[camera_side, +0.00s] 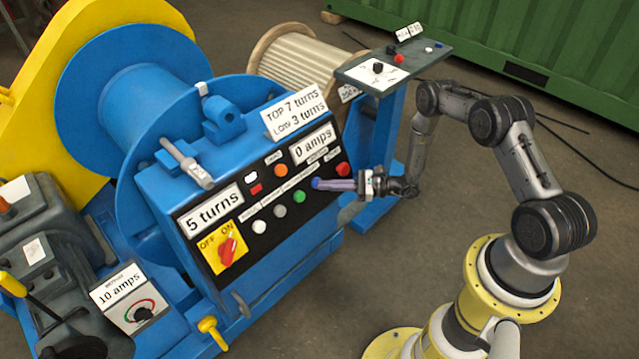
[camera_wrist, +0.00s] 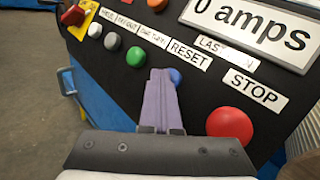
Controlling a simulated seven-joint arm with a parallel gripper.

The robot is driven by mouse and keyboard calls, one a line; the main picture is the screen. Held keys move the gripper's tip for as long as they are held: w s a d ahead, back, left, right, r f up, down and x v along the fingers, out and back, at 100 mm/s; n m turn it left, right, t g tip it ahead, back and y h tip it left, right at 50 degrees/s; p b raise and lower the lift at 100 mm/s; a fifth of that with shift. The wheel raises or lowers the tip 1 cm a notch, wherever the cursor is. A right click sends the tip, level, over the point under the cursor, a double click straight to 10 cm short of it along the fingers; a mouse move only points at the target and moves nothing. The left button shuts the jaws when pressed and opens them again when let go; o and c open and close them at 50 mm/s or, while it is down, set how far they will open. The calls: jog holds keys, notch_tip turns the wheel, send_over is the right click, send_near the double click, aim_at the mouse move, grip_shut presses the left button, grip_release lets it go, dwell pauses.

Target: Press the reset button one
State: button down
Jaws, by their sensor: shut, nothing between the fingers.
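The blue reset button (camera_wrist: 175,76) sits on the black control panel (camera_wrist: 200,115), beside the white RESET label (camera_wrist: 189,54). It shows just past my fingertips. My gripper (camera_wrist: 160,72) is shut and empty, with its purple fingers lying side by side. Its tips partly cover the blue button in the wrist view. In the side view my gripper (camera_side: 318,184) reaches the panel from the right, and a bit of blue (camera_side: 315,183) shows at its tips. I cannot tell whether the tips touch the button.
The red STOP button (camera_wrist: 229,126) is close on the right of my fingers. Green (camera_wrist: 137,56), grey (camera_wrist: 111,41) and white (camera_wrist: 95,29) buttons line up on the left. A red switch on a yellow plate (camera_side: 228,247) is lower left. A small table (camera_side: 395,65) stands behind.

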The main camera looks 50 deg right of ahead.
jog(key=shift+r, duration=0.1)
jog(key=shift+s+r, duration=0.35)
jog(key=shift+s, duration=0.45)
jog(key=s, duration=0.1)
jog(key=s+r, duration=0.1)
jog(key=s, duration=0.1)
jog(key=s+r, duration=0.1)
jog(key=shift+s+r, duration=0.1)
jog(key=shift+s, duration=0.15)
